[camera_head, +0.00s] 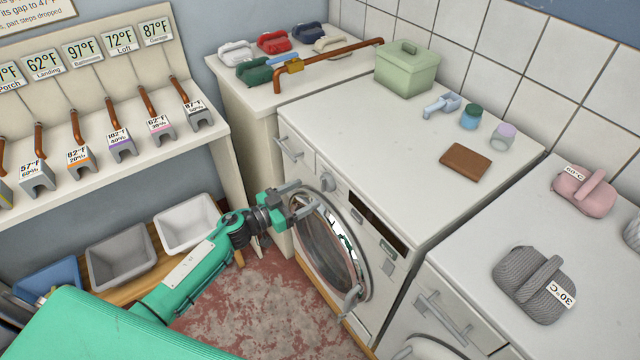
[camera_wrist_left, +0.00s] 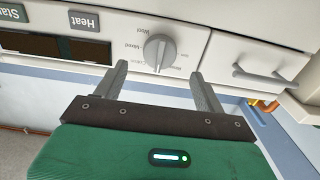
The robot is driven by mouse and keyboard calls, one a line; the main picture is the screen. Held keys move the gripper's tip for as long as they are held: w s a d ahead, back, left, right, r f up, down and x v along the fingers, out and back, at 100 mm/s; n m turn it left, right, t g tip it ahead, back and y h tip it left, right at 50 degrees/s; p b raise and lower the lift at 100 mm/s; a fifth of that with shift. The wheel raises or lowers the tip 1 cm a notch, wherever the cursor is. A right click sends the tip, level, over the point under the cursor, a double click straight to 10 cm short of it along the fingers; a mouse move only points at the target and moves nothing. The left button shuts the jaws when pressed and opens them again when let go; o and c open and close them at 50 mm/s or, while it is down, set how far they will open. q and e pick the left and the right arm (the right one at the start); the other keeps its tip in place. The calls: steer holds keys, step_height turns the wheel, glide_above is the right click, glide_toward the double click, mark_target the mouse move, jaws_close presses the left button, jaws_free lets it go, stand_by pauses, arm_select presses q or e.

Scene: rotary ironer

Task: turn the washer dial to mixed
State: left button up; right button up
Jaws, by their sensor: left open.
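The washer dial (camera_head: 328,182) is a round grey knob with a raised grip on the white washer's (camera_head: 380,130) front panel. In the left wrist view the dial (camera_wrist_left: 159,50) appears upside down, with small labels around it, among them Wool and Mixed. Its grip ridge runs roughly up and down in that picture; which label it points at I cannot tell. My left gripper (camera_head: 307,197) is open in front of the panel, beside the dial in the head view. In the wrist view its fingers (camera_wrist_left: 158,72) stand apart on either side below the dial, holding nothing. My right gripper is out of view.
Start (camera_wrist_left: 12,12) and Heat (camera_wrist_left: 84,21) labels sit along the panel beside dark windows. A drawer with a handle (camera_head: 289,149) is left of the dial. The round door (camera_head: 330,248) is below. A second machine (camera_head: 440,290) stands at right; bins (camera_head: 120,258) stand at left.

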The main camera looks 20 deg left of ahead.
mark_target(322, 186)
arm_select(q)
steer(key=x, duration=0.6)
steer(key=c, duration=1)
